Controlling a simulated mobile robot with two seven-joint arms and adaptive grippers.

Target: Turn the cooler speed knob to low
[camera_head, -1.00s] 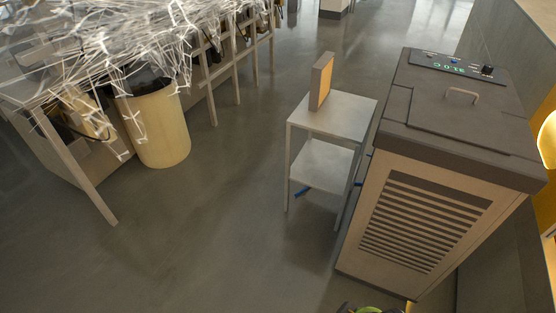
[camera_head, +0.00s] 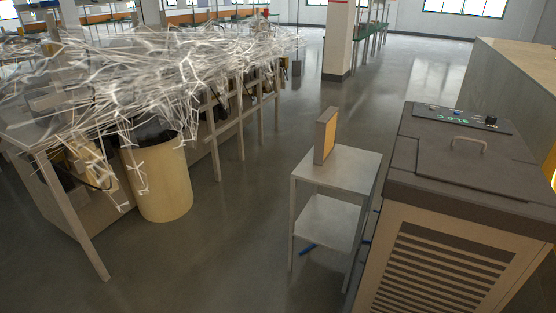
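The cooler (camera_head: 480,200) stands at the right, a box with a dark lid, a handle on top and a louvred light front. On its back edge is a dark control panel (camera_head: 450,117) with a green lit display and small blue parts. A black knob (camera_head: 491,120) sits at the panel's right end. Its pointer setting is too small to read. Neither of my grippers is in view.
A small two-shelf metal stand (camera_head: 345,166) with an upright orange-faced panel (camera_head: 325,136) is left of the cooler. A cream bin (camera_head: 160,182) stands by a long workbench covered in tangled white strands (camera_head: 150,70). The floor (camera_head: 235,240) between is clear.

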